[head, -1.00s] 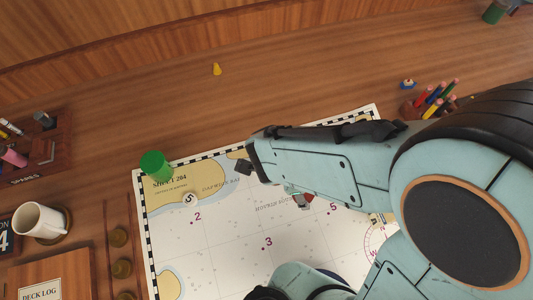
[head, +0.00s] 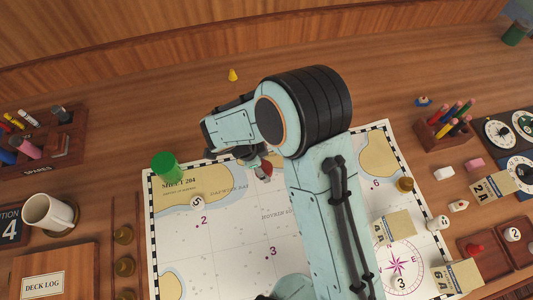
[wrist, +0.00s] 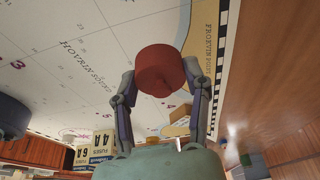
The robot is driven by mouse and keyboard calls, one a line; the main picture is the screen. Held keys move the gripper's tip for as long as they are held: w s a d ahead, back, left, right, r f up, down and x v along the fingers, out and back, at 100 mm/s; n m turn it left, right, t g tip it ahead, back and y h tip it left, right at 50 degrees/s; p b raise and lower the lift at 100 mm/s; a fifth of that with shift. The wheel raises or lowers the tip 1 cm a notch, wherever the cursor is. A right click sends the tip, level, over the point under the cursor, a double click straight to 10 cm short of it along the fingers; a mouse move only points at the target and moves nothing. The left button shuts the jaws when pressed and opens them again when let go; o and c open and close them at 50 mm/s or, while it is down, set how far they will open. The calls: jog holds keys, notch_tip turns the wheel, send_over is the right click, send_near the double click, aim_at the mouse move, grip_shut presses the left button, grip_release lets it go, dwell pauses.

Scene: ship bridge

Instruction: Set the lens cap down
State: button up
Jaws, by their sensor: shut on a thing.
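My gripper (wrist: 165,85) is shut on a red round lens cap (wrist: 162,68), held between its two fingers in the wrist view. In the head view a little of the red cap (head: 266,171) shows below my wrist, above the chart (head: 235,240). Most of it is hidden there by my arm. The cap is apart from the chart as far as I can see, but its exact height I cannot tell.
A mug (head: 47,212) and deck log (head: 44,285) lie left. A pencil holder (head: 440,127) is right. The chart's middle left is mostly clear.

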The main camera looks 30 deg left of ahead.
jog(key=shift+w+a+f, duration=0.15)
jog(key=shift+f, duration=0.85)
jog(key=shift+w+a+f, duration=0.1)
jog(key=shift+f, duration=0.85)
jog(key=shift+f, duration=0.1)
jog(key=o, duration=0.7)
jog(key=shift+o, duration=0.2)
